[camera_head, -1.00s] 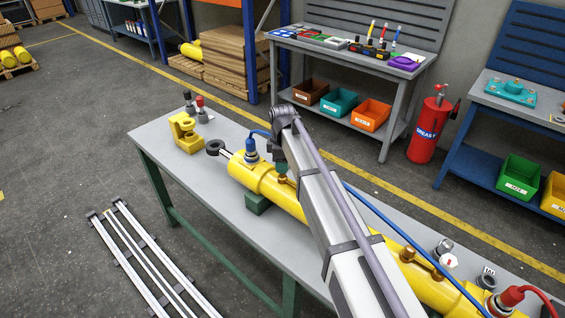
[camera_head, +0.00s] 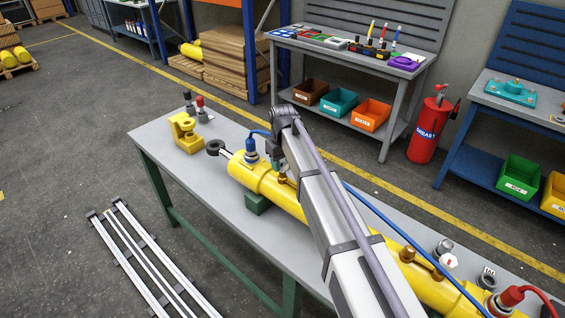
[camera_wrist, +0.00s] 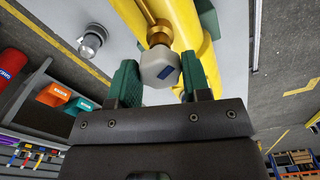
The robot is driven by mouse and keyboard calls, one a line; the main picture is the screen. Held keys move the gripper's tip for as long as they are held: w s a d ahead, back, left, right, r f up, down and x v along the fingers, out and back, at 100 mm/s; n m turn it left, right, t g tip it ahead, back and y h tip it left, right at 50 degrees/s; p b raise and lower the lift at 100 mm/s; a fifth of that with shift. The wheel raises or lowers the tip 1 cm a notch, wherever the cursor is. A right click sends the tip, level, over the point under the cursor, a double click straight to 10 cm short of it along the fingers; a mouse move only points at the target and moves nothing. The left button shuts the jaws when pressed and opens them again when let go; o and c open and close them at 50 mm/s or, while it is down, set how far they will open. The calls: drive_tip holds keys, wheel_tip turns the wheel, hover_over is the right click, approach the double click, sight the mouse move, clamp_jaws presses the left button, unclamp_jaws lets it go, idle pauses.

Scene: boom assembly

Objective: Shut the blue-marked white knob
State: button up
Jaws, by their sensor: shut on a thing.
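The white knob (camera_wrist: 156,66) with a blue mark is on a brass valve stem (camera_wrist: 158,36) on the yellow cylinder (camera_wrist: 184,22), in the wrist view. My gripper (camera_wrist: 160,78) is shut on the knob, with a green-padded finger at each side of it. In the head view my gripper (camera_head: 276,160) is over the left part of the yellow cylinder (camera_head: 287,200); the knob cannot be made out there.
The cylinder lies on a grey bench (camera_head: 205,200). A round fitting (camera_head: 444,246) and a white knob with a red mark (camera_head: 449,262) are at its right. A blue-capped hose fitting (camera_head: 251,150) is left of my gripper. A yellow bracket (camera_head: 186,135) stands at the left end.

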sight(282, 163)
drive_tip(key=m, duration=0.5)
drive_tip(key=shift+m, duration=0.3)
idle(0.4)
drive_tip(key=o, duration=0.9)
wheel_tip(282, 163, up, 11)
drive_tip(key=p, duration=1)
drive_tip(key=shift+f+p, duration=0.1)
drive_tip(key=shift+p, duration=0.3)
